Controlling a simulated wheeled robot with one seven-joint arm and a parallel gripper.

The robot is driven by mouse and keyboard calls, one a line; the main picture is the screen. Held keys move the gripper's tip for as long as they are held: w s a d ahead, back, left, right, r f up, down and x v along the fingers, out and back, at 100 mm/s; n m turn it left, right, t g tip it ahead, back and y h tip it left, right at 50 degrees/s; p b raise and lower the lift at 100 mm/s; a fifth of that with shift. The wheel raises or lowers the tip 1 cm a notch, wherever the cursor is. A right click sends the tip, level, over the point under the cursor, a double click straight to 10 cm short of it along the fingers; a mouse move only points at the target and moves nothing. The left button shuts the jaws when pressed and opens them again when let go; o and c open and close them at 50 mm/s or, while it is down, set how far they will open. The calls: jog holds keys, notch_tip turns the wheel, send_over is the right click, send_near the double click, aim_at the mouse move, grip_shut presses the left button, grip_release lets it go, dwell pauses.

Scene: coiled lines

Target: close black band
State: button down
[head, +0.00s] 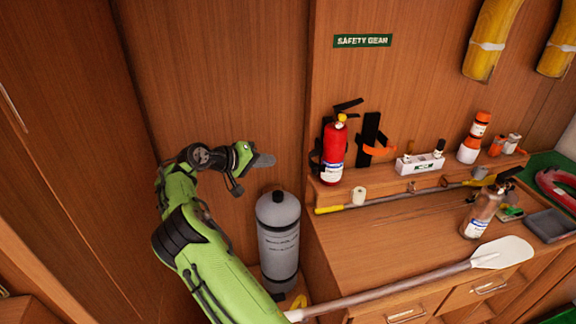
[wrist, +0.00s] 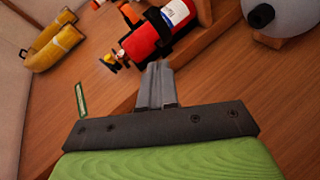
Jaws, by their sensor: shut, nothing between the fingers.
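The red fire extinguisher (head: 333,152) stands upright on the shelf against the wooden wall. A black band (head: 316,157) shows at its left edge in the head view; its front is not seen closed across the body there. In the wrist view, black parts (wrist: 157,19) lie beside and partly over the red body (wrist: 143,44); I cannot tell whether the band's ends meet. My gripper (head: 268,160) is shut and empty, left of the extinguisher and apart from it. In the wrist view, its fingertips (wrist: 160,66) point towards the extinguisher.
A grey cylinder (head: 278,240) stands below my gripper. Right of the extinguisher is an empty black bracket (head: 369,135) with an orange band (head: 379,150). A paddle (head: 500,252) lies across the counter. The wall left of my gripper is clear.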

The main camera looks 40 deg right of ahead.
send_near(315, 167)
jog(key=w+d, duration=0.2)
jog(key=shift+s+d+f+h+p, duration=0.2)
jog(key=shift+s+d+f, duration=0.15)
jog(key=shift+s, duration=0.2)
jog(key=shift+s+d+f+h+p, duration=0.1)
jog(key=shift+s+d+f+p, duration=0.1)
jog(key=shift+s+d+f, duration=0.25)
jog(key=shift+s+f, duration=0.15)
jog(key=shift+s, duration=0.25)
jog(key=shift+d, duration=0.1)
